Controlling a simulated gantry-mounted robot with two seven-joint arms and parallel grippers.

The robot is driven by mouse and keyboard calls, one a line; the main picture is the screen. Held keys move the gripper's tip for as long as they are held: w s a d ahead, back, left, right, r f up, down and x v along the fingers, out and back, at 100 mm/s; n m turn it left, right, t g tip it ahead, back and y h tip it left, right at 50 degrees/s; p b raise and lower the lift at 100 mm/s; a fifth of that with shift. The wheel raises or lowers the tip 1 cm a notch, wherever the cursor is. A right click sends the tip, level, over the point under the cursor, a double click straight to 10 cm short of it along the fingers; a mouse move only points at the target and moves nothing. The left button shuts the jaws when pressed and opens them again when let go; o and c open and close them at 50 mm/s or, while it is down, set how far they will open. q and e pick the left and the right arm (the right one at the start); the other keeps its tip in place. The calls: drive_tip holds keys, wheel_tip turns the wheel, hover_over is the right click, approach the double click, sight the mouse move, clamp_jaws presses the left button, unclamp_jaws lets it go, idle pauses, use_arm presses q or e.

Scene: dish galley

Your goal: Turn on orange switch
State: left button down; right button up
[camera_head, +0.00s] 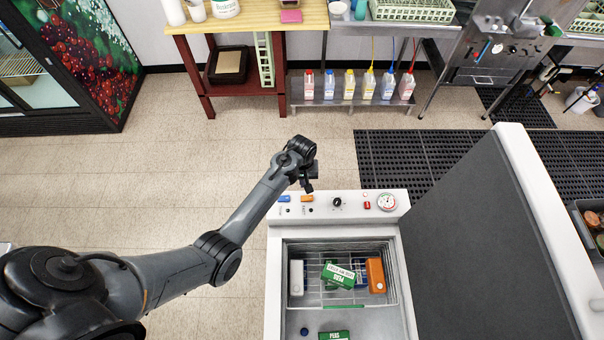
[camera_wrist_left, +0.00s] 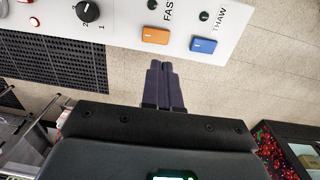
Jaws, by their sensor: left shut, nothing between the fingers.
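The orange switch (camera_head: 307,199) sits on the white control panel (camera_head: 352,206) of the chest unit, to the right of a blue switch (camera_head: 285,199). In the left wrist view the orange switch (camera_wrist_left: 155,35) is under the word FAST and the blue switch (camera_wrist_left: 203,45) is under THAW. My left gripper (camera_head: 308,188) is shut and empty, just behind the orange switch in the head view. In the left wrist view its fingertips (camera_wrist_left: 161,66) are close together, a little below the orange switch, with a visible gap. My right gripper is not in view.
A black knob (camera_head: 337,202) and a round gauge (camera_head: 387,202) are on the same panel. A wire basket (camera_head: 390,262) with several boxes hangs inside the open unit. The raised lid (camera_head: 480,230) stands at the right. Floor is clear at the left.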

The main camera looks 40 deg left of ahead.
use_arm(q)
drive_tip(key=shift+s+a+r, duration=0.1)
drive_tip(key=shift+r, duration=0.95)
drive_tip(key=shift+s+a+r, duration=0.1)
drive_tip(key=shift+r, duration=0.9)
